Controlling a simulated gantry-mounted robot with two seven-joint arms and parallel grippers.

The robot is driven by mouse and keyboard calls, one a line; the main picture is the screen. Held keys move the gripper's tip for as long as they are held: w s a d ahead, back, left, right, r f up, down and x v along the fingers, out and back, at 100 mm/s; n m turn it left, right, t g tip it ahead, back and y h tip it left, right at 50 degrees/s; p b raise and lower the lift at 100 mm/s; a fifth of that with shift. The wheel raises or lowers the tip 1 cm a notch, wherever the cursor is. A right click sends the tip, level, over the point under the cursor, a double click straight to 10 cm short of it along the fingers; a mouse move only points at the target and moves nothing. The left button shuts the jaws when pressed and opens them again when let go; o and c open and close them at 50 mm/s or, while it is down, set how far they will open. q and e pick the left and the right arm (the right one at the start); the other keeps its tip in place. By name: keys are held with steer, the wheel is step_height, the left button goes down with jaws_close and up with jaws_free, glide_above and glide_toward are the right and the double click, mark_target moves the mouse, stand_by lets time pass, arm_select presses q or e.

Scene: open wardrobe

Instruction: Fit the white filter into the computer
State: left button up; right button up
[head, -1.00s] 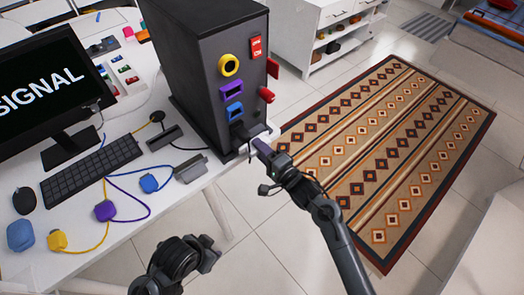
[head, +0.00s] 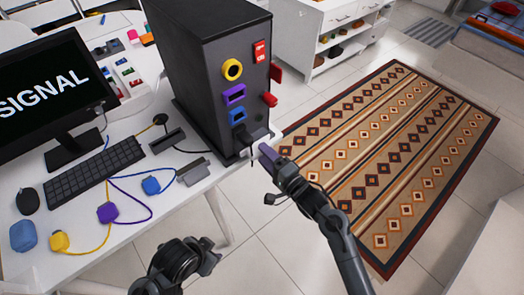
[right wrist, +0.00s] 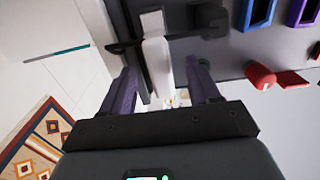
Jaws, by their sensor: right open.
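The computer is a dark grey tower (head: 203,62) standing upright on the white desk, with coloured ports on its front face. The white filter (right wrist: 156,58) is a narrow white bar at the low front of the tower, and its end shows in the head view (head: 257,143). I cannot tell how deep it sits. My right gripper (head: 264,153) is at that low front corner. In the right wrist view its purple fingers (right wrist: 163,88) are spread apart, one on each side of the bar, with gaps. My left gripper (head: 207,256) is low in the head view, away from the tower; its fingers are unclear.
A black plug (head: 242,134) with a cable is close to the filter. A red knob (head: 270,99) and a red panel (head: 275,73) stick out above. A monitor (head: 50,88), keyboard (head: 95,168) and cabled plugs cover the desk.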

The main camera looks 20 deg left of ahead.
steer(key=p+v, duration=0.1)
steer(key=v, duration=0.7)
steer(key=shift+s+d, duration=0.15)
steer(key=shift+d, duration=0.1)
